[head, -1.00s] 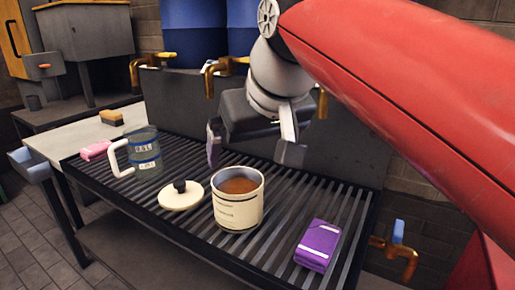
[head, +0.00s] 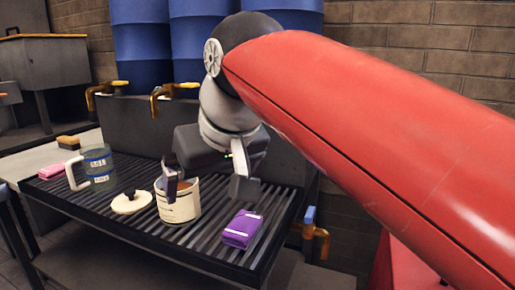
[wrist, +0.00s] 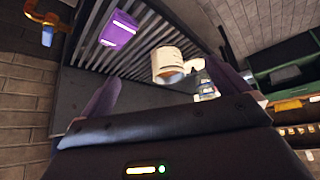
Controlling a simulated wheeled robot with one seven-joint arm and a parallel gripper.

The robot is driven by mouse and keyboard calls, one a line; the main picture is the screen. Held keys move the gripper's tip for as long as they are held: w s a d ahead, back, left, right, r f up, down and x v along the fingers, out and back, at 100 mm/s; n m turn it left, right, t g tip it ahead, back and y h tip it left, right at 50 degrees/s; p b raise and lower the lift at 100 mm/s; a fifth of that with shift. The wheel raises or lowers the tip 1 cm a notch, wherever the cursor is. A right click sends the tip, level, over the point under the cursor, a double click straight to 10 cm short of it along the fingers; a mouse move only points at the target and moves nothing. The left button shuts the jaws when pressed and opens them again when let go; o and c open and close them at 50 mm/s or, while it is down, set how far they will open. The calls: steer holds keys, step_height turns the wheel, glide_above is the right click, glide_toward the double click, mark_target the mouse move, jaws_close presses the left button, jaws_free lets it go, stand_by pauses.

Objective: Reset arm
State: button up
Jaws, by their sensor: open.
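My gripper (head: 208,185) is open and empty in the head view, raised above the back part of the slatted rack. One finger overlaps the white canister in the picture. In the wrist view the two fingers stand wide apart with nothing between them. The open white canister (head: 180,205) with brown contents stands upright on the rack, also seen in the wrist view (wrist: 166,60).
A glass mug (head: 98,166) and a pink packet (head: 52,170) are at the rack's left. Copper taps (head: 172,92) stick out over the dark back panel (head: 130,122). Blue barrels (head: 140,40) stand behind.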

steer(key=s+d+f+m+h, duration=0.1)
steer(key=s+d+f+m, duration=0.2)
steer(key=d+f, duration=0.8)
steer(key=s+d+f+m+h, duration=0.2)
steer(key=s+d+f, duration=0.4)
steer(key=d+f, duration=0.5)
step_height(320, 180, down, 3)
steer(key=shift+s+d+r+m+h, duration=0.2)
steer(key=shift+s+d+m+h, duration=0.1)
steer(key=shift+m, duration=0.5)
steer(key=shift+a, duration=0.15)
